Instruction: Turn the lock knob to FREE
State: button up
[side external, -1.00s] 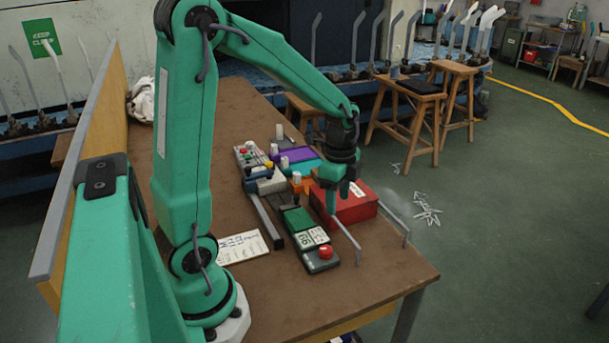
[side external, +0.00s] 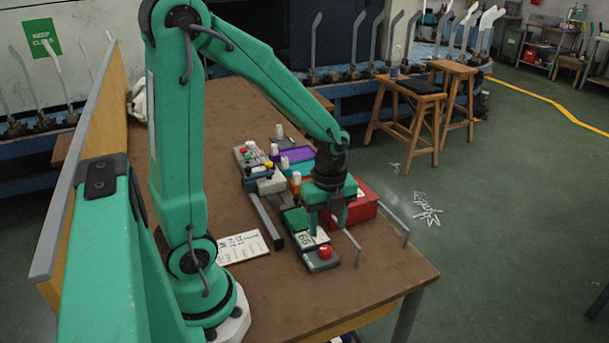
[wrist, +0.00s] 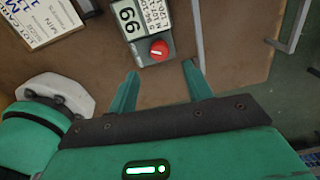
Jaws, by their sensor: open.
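A round red knob (side external: 325,252) sits on the dark end of a narrow unit on the table. It also shows in the wrist view (wrist: 158,48), with a pale mark across its top. I cannot read its setting. Beside it on the unit is a pale panel with large digits (wrist: 130,16), which appears upside down to me. My gripper (side external: 327,229) is open and points down over the unit, close to the knob. In the wrist view its fingers (wrist: 160,68) are apart and empty, with the knob just beyond the gap between the tips.
A red box (side external: 365,205) stands right of my gripper, with grey metal rails (side external: 352,245) in front. A lettered white card (side external: 242,247) lies left. Small coloured trays and bottles crowd behind. The front right tabletop (side external: 390,275) is bare.

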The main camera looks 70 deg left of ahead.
aim_at(326, 249)
jog(key=shift+f, duration=3.6)
jog(key=c, duration=1)
